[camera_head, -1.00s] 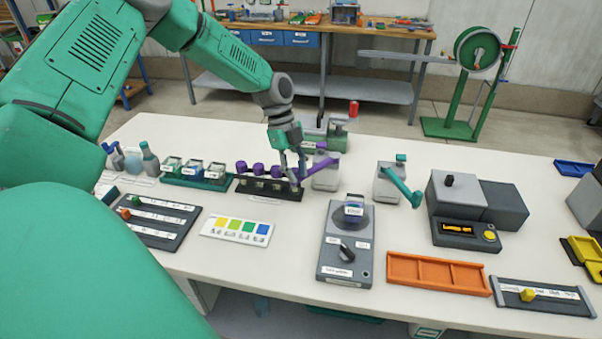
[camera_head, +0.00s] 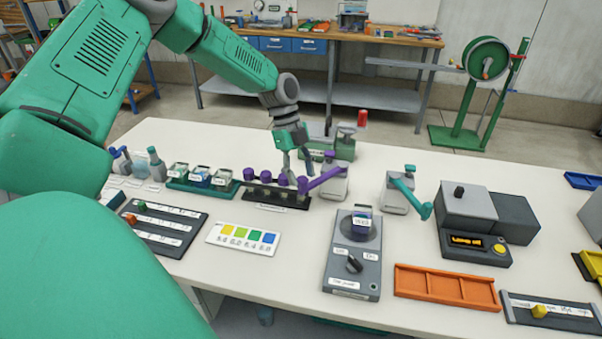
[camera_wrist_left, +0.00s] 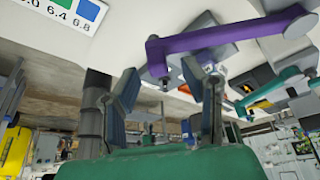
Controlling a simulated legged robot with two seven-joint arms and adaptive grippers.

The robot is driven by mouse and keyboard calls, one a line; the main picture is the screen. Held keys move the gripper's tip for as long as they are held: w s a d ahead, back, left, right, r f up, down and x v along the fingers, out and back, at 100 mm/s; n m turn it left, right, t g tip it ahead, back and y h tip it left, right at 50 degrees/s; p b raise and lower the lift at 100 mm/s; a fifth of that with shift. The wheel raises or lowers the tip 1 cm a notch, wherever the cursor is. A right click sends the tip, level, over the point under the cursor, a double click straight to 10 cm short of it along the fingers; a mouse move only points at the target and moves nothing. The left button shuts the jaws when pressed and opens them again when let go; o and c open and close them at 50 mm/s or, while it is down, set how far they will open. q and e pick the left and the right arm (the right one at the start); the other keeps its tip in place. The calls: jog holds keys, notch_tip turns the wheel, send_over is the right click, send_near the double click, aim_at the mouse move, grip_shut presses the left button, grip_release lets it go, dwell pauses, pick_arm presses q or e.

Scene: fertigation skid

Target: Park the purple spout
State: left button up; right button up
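The purple spout (camera_head: 322,180) is an arm on a white-grey dispenser (camera_head: 335,186). It points left and toward the front, and its free end is over the right part of a black rack (camera_head: 276,196) with purple-capped vials. My left gripper (camera_head: 298,168) is above that rack, beside the spout's free end. In the left wrist view the spout (camera_wrist_left: 230,35) crosses just beyond the fingertips. My left gripper's fingers (camera_wrist_left: 162,78) are apart with nothing held; I cannot tell if one touches the spout. My right gripper is out of view.
A second dispenser with a teal spout (camera_head: 410,194) stands to the right. A dial device (camera_head: 352,270), an orange tray (camera_head: 446,288) and a colour chart (camera_head: 242,238) lie nearer the front. A rack with teal base (camera_head: 203,187) stands left. Bare table lies between them.

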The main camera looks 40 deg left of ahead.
pick_arm(q)
jog(key=v, duration=1)
jog(key=shift+a+r, duration=0.1)
jog(key=shift+a, duration=0.05)
